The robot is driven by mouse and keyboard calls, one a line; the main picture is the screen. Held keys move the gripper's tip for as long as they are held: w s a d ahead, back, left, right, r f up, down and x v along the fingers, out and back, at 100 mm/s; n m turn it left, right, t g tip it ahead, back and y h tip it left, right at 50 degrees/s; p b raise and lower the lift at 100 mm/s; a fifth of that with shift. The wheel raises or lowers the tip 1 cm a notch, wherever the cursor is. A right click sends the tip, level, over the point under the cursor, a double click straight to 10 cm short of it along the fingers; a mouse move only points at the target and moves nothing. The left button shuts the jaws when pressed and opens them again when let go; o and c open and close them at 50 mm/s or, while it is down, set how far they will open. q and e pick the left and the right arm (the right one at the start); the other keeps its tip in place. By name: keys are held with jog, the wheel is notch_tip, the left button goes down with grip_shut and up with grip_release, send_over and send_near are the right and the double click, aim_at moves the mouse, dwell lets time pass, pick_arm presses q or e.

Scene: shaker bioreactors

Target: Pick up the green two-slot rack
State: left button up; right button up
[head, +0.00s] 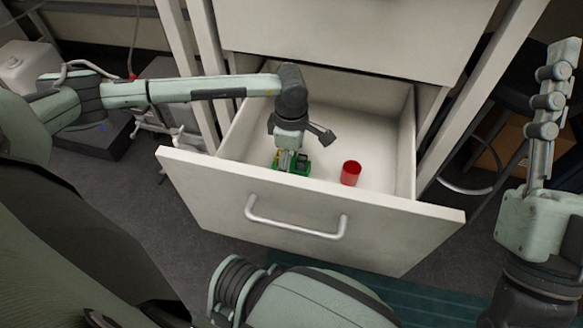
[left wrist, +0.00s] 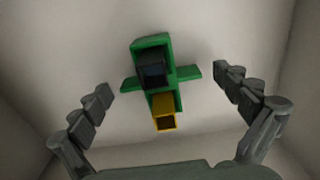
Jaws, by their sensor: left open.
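The green two-slot rack (head: 303,171) lies inside an open white drawer (head: 200,178). The left wrist view shows the rack (left wrist: 150,43) with a dark block (left wrist: 152,75) in one slot and a yellow hollow piece (left wrist: 163,112) in the other. My left gripper (head: 299,150) reaches down into the drawer over the rack, partly hiding it in the head view. In the left wrist view its open fingers (left wrist: 162,82) stand apart on either side of the rack, not touching it. My right gripper (head: 543,130) is raised at the right, outside the drawer, and seen edge-on.
A red cup (head: 350,173) stands in the drawer to the right of the rack. The drawer front with its handle (head: 296,223) and the drawer walls bound the space. A closed drawer (head: 350,35) is above. The drawer's right part has bare floor.

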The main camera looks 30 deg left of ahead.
pick_arm(q)
jog(key=shift+f, duration=0.1)
jog(key=c, duration=1.2)
